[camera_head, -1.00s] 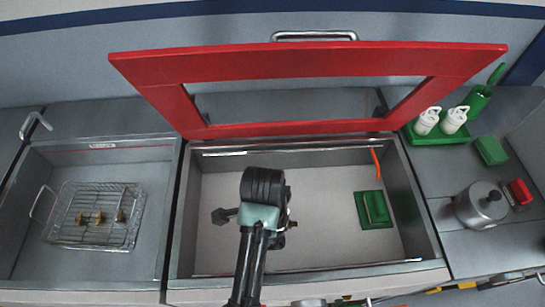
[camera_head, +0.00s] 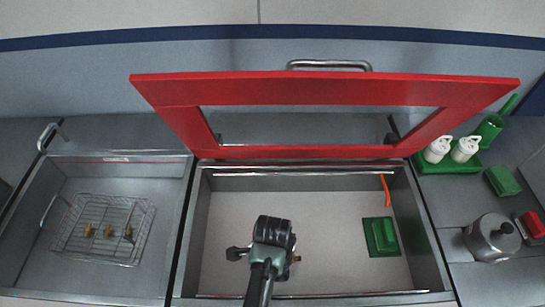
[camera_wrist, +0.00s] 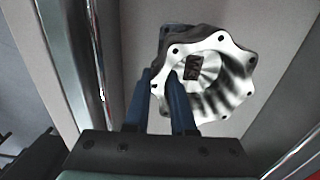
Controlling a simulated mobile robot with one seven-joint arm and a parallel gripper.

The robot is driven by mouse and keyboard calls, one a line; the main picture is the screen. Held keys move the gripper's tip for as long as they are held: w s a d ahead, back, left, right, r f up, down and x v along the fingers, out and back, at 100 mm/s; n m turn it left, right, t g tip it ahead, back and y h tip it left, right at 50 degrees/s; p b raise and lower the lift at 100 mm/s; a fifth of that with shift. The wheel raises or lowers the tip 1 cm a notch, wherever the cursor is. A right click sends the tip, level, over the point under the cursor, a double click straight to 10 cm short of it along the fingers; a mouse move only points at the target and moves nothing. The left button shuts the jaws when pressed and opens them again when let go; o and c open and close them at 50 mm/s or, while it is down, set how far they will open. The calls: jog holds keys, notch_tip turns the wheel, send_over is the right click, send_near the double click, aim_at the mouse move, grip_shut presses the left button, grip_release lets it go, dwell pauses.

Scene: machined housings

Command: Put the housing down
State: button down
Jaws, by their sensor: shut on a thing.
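The housing (camera_wrist: 218,75) is a pale metal casting with a scalloped, bolt-holed flange and a dark patch in its bore. In the wrist view it sits at the blue fingers of my gripper (camera_wrist: 160,85), which are shut on its left side. In the head view my gripper (camera_head: 262,258) is over the open basin with the red-framed lid, left of its middle. The housing is mostly hidden there by my wrist. I cannot tell whether the housing touches the basin floor.
The red-framed lid (camera_head: 330,88) stands open behind the basin (camera_head: 335,215). A green block (camera_head: 381,237) and an orange strip lie at the basin's right. A wire basket (camera_head: 75,225) with several brass parts is in the left basin. The basin floor between my gripper and the green block is clear.

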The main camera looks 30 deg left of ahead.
jog(key=shift+w, duration=0.1)
jog(key=c, duration=0.8)
grip_release()
jog(key=shift+f, duration=0.1)
jog(key=shift+o, duration=0.2)
notch_tip(320, 180, up, 12)
